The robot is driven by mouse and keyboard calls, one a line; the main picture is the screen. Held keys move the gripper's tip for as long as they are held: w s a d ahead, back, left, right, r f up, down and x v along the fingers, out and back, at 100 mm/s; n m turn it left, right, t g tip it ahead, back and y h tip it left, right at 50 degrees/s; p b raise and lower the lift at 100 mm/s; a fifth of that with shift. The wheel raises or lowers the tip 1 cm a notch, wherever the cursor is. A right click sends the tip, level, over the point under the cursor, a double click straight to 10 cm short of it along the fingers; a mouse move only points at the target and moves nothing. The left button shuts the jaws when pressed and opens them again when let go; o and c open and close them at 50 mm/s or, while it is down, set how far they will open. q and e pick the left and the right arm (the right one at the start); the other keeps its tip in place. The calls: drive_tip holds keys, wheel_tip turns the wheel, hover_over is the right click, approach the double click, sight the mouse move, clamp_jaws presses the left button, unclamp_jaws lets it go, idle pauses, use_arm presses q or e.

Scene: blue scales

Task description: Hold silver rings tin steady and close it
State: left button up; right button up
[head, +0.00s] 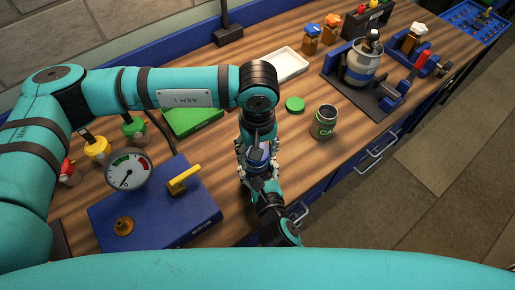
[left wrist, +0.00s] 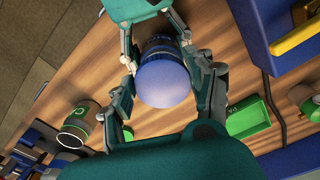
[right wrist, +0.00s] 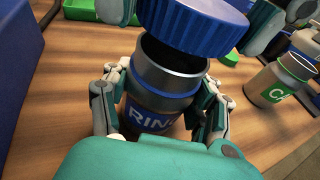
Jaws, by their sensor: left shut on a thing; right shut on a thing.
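The silver rings tin (right wrist: 165,95) stands in the right wrist view, with a blue band and a label reading "RIN", its last letters hidden. My right gripper (right wrist: 158,112) is shut around its body. Its dark mouth shows open at the front. The ribbed blue lid (right wrist: 195,25) is just above the mouth, apart from it at the near side. My left gripper (left wrist: 168,92) is shut on the lid, whose smooth top (left wrist: 165,82) shows in the left wrist view. In the head view, both grippers crowd around the lid (head: 257,156), and the tin is mostly hidden.
A green-labelled tin (head: 325,122) stands open to the right, with a green lid (head: 294,104) lying nearby. A blue box with a gauge (head: 150,215) and yellow handle is at left. A white tray (head: 288,65) and a clamp stand (head: 345,85) are farther back.

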sight(262, 171)
use_arm(q)
drive_tip(key=shift+f, duration=0.1)
drive_tip(key=shift+f, duration=0.8)
drive_tip(key=shift+f, duration=0.6)
drive_tip(key=m, duration=1.1)
drive_tip(key=a+m, duration=0.1)
drive_tip(key=m, duration=0.4)
drive_tip(key=shift+w+m, duration=0.3)
drive_tip(key=shift+m, duration=0.1)
drive_tip(key=o, duration=0.8)
